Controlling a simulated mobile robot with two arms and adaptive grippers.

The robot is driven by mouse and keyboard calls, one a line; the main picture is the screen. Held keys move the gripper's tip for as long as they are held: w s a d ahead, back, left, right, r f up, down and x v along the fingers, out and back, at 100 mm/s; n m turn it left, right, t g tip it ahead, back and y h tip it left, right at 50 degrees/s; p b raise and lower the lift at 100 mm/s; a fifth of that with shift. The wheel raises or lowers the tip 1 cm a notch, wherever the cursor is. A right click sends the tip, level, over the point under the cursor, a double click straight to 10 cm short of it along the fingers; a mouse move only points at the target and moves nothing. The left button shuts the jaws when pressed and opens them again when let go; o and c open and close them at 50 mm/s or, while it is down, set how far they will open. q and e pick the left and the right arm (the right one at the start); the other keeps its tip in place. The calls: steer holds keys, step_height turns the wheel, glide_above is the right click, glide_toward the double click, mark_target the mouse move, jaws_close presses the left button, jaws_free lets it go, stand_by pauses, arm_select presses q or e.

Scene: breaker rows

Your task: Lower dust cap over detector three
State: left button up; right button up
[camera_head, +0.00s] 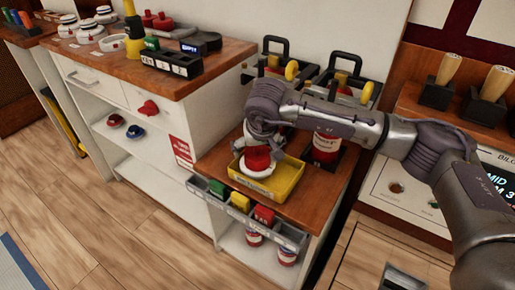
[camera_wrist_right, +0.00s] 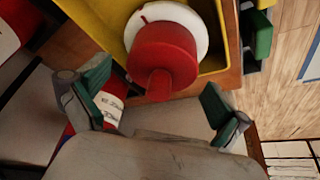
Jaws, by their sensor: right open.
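A red cap (camera_head: 257,159) with a knob sits on a white round disc in a yellow tray (camera_head: 284,187) on the lower wooden counter. In the right wrist view the red cap (camera_wrist_right: 163,55) lies just ahead of the fingers, over the white disc (camera_wrist_right: 192,20). My right gripper (camera_head: 264,146) is above the tray, its fingers (camera_wrist_right: 158,88) spread on either side of the cap's knob and apart from it. White round detectors (camera_head: 88,29) stand on the upper counter at the far left; their numbers are unreadable. My left gripper is out of view.
A red-and-white canister (camera_head: 325,147) stands right of the tray, close to my right arm. A grey rack (camera_head: 210,192) with coloured blocks runs along the counter's front edge. Black-handled carriers (camera_head: 275,55) stand behind. A yellow cone-like bottle (camera_head: 134,35) and black block holder (camera_head: 172,64) occupy the upper counter.

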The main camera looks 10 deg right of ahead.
steer(key=v, duration=1.2)
